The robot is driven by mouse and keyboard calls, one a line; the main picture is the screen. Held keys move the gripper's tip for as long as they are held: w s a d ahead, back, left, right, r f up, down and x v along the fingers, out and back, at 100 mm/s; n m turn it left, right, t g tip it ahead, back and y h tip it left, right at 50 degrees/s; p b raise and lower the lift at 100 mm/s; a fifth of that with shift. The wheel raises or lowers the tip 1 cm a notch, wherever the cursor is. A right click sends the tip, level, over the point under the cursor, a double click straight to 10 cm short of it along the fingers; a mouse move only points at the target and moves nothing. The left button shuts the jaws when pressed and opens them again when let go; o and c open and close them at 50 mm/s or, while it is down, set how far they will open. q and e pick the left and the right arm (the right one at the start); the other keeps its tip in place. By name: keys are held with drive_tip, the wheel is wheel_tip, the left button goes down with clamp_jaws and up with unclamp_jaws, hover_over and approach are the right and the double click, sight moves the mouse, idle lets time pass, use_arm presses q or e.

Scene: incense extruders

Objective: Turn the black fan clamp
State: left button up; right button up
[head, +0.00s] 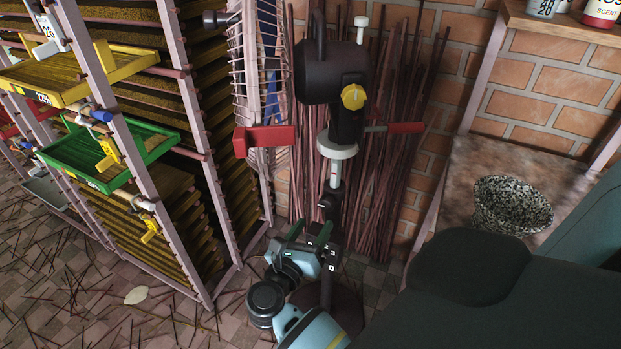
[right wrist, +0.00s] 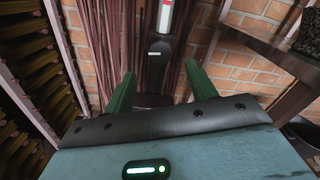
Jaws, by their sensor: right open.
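The black fan (head: 322,72) with a yellow knob (head: 352,97) stands upright on a pole in the head view. A pale grey collar (head: 337,148) sits under its body. The black clamp (head: 331,203) is on the pole below the collar; it also shows as a dark rounded part in the right wrist view (right wrist: 160,49). My right gripper (head: 310,232) has green fingers, is open and empty, and sits just below the clamp, apart from it as far as I can tell. The fingers also show in the right wrist view (right wrist: 161,88). My left gripper is not in view.
A rack with yellow (head: 82,73) and green (head: 110,158) trays stands at the left. Red parts flank the fan on the left (head: 265,140) and right (head: 405,127). Dark reddish sticks (head: 395,180) lean on the brick wall behind. A speckled pot (head: 512,205) stands at the right.

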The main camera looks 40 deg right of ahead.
use_arm(q)
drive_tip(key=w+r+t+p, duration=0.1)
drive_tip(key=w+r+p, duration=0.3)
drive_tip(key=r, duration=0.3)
drive_tip(key=shift+p, duration=0.8)
use_arm(e)
drive_tip(key=n, duration=0.5)
drive_tip(key=f+n, duration=0.1)
drive_tip(key=n, duration=0.5)
drive_tip(key=f+n, duration=0.1)
drive_tip(key=n, duration=0.5)
drive_tip(key=shift+w+d+f, duration=0.15)
drive_tip(key=shift+w+d, duration=0.05)
drive_tip(key=shift+w, duration=0.05)
drive_tip(key=shift+s, duration=0.1)
